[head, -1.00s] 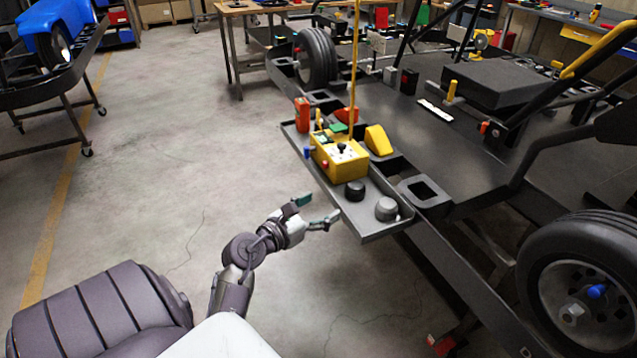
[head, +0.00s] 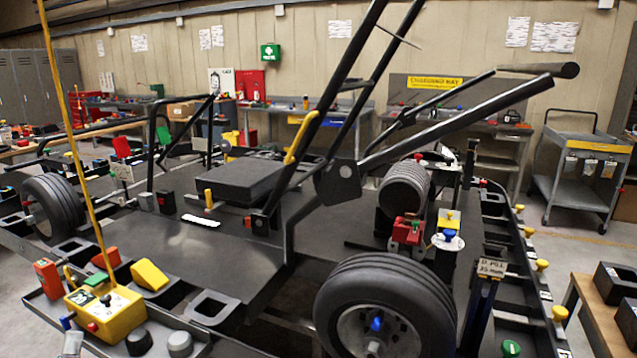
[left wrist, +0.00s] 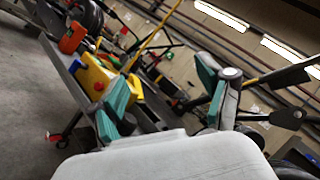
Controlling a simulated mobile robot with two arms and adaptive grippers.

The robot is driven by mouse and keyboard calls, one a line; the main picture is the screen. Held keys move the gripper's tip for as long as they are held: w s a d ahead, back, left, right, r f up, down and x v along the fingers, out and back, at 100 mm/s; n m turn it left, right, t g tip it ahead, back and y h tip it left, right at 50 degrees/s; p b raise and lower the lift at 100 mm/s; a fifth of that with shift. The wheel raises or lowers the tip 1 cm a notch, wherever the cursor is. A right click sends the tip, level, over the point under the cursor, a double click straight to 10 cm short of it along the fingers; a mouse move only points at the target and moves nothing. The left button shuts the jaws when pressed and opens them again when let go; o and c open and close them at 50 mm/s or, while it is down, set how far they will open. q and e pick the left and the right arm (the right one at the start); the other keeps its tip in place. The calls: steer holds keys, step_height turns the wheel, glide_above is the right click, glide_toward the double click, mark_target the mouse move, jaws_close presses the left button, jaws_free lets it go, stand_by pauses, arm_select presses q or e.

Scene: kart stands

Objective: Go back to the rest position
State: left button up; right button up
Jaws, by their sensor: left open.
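My left gripper (left wrist: 162,82) shows in the left wrist view with its two teal-padded fingers spread wide and nothing between them. In the head view only a small part of it (head: 72,344) shows at the bottom left, beside the grey side tray (head: 200,340) of the kart. A yellow control box (head: 112,312) sits in that tray; it also shows in the left wrist view (left wrist: 93,78), beyond the left finger. My right gripper is in neither view.
The black kart frame (head: 200,250) fills the middle, with a large front wheel (head: 385,315) and a yellow pole (head: 75,150) rising from the tray side. Workbenches line the back wall.

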arm_select(q)
steer(key=s+d+f+n+g, duration=0.25)
steer(key=f+n+g, duration=0.25)
steer(key=f+n, duration=0.25)
steer(key=s+d+f+n+g, duration=0.2)
steer(key=s+f+n+g, duration=0.25)
steer(key=f+n, duration=0.35)
steer(key=s+d+f+n+g+h, duration=0.1)
steer(key=s+d+f+g+h, duration=0.4)
steer(key=d, duration=0.3)
steer(key=s+d+f+n+g+h, duration=0.2)
steer(key=s+d+f+g+h, duration=0.15)
steer(key=s+d, duration=0.4)
steer(key=s+a+f+x, duration=0.1)
steer(key=s+x, duration=0.1)
steer(key=x, duration=1)
steer(key=s+x, duration=0.3)
steer(key=x, duration=0.8)
steer(key=s+a+f+g+p, duration=0.1)
steer(key=s+a+f, duration=0.2)
steer(key=s+f, duration=1.4)
steer(key=shift+s+a+m+y, duration=0.2)
steer(key=shift+m+y, duration=0.15)
steer(key=shift+m, duration=0.1)
